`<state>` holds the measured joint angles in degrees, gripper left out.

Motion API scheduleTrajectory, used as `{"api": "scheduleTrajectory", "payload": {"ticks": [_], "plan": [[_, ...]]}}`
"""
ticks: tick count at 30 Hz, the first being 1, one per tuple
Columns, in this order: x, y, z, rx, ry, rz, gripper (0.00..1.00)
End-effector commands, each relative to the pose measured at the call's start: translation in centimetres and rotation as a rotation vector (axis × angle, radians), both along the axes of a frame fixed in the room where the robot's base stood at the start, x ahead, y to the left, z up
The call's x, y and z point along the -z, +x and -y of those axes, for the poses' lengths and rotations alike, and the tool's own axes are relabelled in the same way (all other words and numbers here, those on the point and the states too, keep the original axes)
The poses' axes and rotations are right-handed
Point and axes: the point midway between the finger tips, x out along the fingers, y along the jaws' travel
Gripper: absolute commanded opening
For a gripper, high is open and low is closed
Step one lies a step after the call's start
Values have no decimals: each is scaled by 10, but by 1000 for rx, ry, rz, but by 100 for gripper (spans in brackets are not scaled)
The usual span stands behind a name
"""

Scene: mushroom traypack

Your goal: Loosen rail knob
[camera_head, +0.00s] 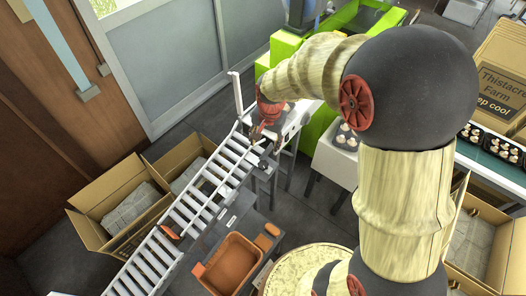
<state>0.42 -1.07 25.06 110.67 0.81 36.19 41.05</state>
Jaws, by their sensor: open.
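A pale roller conveyor (205,195) with side rails runs from the lower left up to the middle of the view. My gripper (259,134) is reddish and points down over the conveyor's upper end, beside the rail there. It is open, and I see nothing held in it. A small dark part (263,165) shows on the conveyor's side just below the gripper; it may be a knob, but it is too small to tell. The fingertips are small here, and I cannot tell whether they touch the rail.
Open cardboard boxes (92,196) stand left of the conveyor. An orange bin (231,266) sits on a grey surface to its right. Green machinery (284,48) is behind the gripper. A white table (333,162) with mushrooms stands right, near my arm. Grey floor (318,222) is clear between.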

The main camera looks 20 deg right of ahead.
Motion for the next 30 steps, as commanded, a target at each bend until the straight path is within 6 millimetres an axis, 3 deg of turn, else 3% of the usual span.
{"api": "scheduleTrajectory", "payload": {"ticks": [3,9,30], "plan": [[26,17,1,114,15,-63,51],[74,27,1,257,27,-124,51],[165,29,1,318,30,-146,51]]}}
